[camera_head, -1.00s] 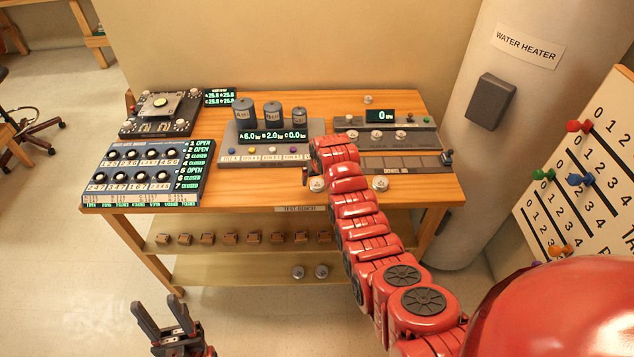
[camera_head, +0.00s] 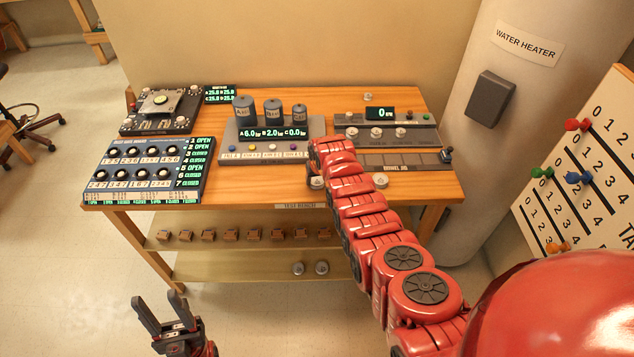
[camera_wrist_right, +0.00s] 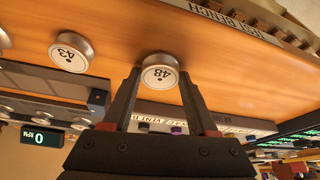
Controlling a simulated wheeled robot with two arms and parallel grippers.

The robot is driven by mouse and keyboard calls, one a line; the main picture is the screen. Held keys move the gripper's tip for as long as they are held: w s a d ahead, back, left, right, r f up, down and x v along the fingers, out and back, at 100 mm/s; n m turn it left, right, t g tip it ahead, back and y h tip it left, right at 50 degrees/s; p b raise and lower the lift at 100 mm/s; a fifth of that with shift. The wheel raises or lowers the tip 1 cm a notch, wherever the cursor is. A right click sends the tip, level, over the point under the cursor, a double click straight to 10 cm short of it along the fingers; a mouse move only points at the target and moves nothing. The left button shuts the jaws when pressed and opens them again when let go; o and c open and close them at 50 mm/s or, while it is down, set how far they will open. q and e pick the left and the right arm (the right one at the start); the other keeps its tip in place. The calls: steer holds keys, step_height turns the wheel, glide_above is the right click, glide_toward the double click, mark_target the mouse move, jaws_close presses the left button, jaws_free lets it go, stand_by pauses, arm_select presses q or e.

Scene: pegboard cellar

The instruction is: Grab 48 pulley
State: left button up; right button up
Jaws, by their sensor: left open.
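The 48 pulley (camera_wrist_right: 160,72) is a silvery disc with a white face marked 48, resting on the wooden bench top. In the head view it (camera_head: 316,183) shows beside the end of my right arm, partly covered. My right gripper (camera_wrist_right: 159,72) has one finger on each side of the pulley, very close to its rim. I cannot tell whether the fingers touch it or leave a small gap. My left gripper (camera_head: 155,303) is open and empty, low in front of the bench at the left.
A 43 pulley (camera_wrist_right: 71,54) stands on the bench nearby. A grey rail fixture (camera_head: 400,161) lies behind it. The control panel (camera_head: 268,152) with gauge cylinders and the dark knob box (camera_head: 150,166) are further left. Two more pulleys (camera_head: 298,268) sit on the lower shelf.

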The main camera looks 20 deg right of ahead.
steer(key=c, duration=0.8)
steer(key=shift+r, duration=0.2)
